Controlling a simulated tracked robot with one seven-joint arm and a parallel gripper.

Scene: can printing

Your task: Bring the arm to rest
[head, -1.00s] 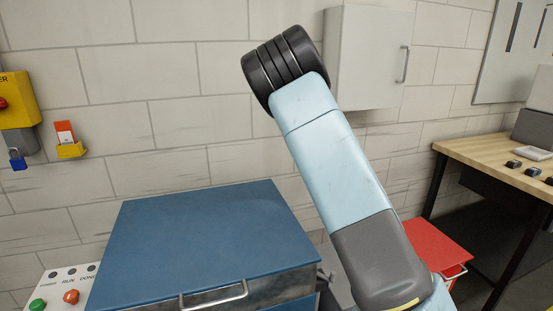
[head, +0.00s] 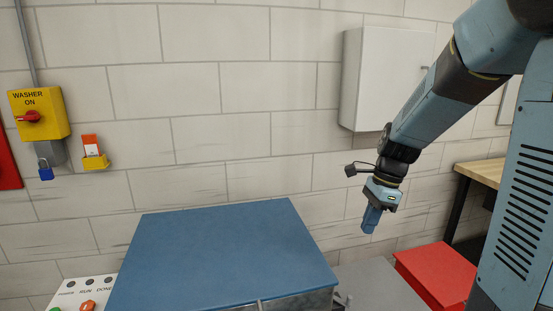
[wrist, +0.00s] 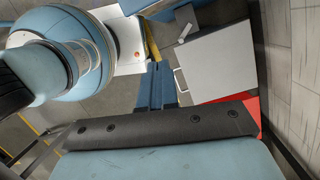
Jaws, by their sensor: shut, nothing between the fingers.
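My arm comes in from the right of the head view, angled down and to the left. My gripper (head: 371,219) hangs at its end, pointing down, right of the blue-lidded machine (head: 220,250) and apart from it. Its blue fingers are shut together with nothing between them. In the wrist view, the shut fingers (wrist: 157,86) show at the middle, with floor beneath and a grey box-like unit (wrist: 218,62) to their right.
A red box (head: 436,274) stands at the lower right, near a wooden-topped bench (head: 482,172). A white wall cabinet (head: 384,80) hangs behind my arm. A yellow washer switch (head: 50,112) with a blue padlock (head: 45,170) is on the left wall. A control panel (head: 72,293) is at lower left.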

